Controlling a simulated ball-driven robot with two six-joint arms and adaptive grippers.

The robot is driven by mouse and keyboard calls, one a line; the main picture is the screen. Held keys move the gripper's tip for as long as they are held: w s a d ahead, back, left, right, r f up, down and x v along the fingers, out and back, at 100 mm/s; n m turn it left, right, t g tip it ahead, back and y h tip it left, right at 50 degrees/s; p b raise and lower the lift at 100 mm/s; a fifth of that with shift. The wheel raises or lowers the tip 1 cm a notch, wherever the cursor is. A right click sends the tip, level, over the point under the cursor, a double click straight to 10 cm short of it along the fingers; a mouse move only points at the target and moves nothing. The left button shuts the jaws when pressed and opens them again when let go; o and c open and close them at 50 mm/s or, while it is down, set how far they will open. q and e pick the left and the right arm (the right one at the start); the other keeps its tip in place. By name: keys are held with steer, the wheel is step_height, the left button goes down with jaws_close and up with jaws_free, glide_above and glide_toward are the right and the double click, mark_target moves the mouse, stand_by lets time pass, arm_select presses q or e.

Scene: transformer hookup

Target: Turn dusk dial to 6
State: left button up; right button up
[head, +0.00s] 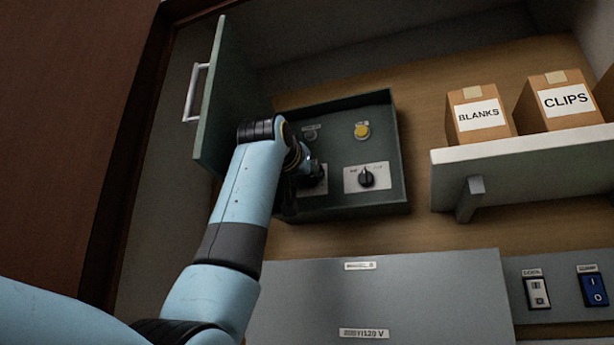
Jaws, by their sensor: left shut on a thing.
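An open dark green control box (360,205) is on the back wall, with two dial plates low inside it. My left gripper (316,174) reaches into the box and is shut on the dial at the lower left. That dial is mostly hidden by the gripper; part of its pale plate (318,188) shows. Its pointer and numbers cannot be read, and I cannot read whether it is labelled dusk. A second black dial (367,177) on a white plate sits to the right, apart from the gripper. My right gripper is not in view.
The box's green door (222,95) stands open at left, beside my arm. A yellow button (362,131) is above the right dial. A shelf (525,165) at right holds boxes marked BLANKS (479,113) and CLIPS (558,100). Grey panels (430,290) with switches (537,290) lie below.

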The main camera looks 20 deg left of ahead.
arm_select(q)
steer(key=o, duration=1.1)
steer(key=shift+o, duration=0.2)
steer(key=s+f, duration=0.1)
steer(key=s, duration=1.1)
steer(key=shift+d, duration=0.2)
steer(key=shift+w+f, duration=0.1)
steer(key=shift+f, duration=0.05)
